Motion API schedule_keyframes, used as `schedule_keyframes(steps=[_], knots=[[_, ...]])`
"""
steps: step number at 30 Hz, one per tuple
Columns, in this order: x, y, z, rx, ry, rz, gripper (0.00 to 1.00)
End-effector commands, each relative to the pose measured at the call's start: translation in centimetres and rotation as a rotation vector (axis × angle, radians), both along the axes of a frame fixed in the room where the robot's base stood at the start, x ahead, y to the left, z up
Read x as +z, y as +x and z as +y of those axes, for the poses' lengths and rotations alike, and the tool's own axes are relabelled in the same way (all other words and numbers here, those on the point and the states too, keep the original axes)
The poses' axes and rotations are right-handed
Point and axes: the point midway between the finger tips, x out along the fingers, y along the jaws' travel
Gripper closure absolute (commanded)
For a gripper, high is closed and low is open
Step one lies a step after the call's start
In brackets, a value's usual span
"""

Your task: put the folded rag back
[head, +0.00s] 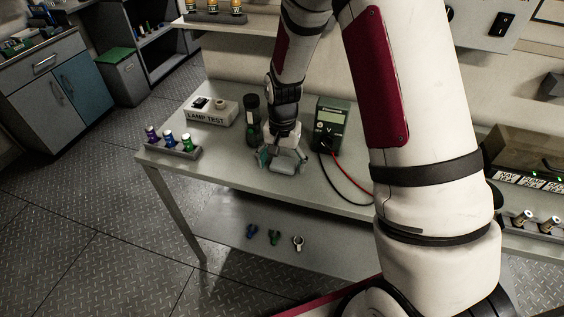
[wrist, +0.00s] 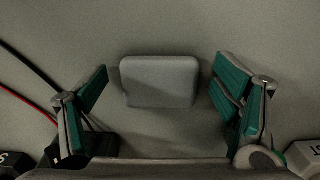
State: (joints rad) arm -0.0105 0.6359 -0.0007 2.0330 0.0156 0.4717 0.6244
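The folded rag (wrist: 160,82) shows in the wrist view as a grey, rounded, flat block on the pale table. My gripper (wrist: 163,98) is open, with one green-padded finger on each side of the rag and a visible gap on both sides. Nothing is held. In the head view my gripper (head: 283,158) is low over the worktable (head: 225,160), between the dark bottle and the meter. The rag is hard to tell apart from my gripper there.
A dark bottle (head: 252,120) and a lamp test box (head: 210,111) stand left of my gripper. The meter (head: 331,124) with its red and black leads is close on the right. A rack of coloured vials (head: 174,147) is at the left edge. Small clips (head: 274,238) lie on the lower shelf.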

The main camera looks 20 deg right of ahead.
Motion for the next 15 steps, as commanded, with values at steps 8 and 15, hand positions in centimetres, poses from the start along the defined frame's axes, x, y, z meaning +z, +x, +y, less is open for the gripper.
schedule_keyframes(steps=[8, 15], knots=[[0.6, 0.0, 0.0, 0.0, 0.0, -0.001, 0.18], [4.5, 0.2, 0.0, 0.001, 0.0, -0.007, 0.18]])
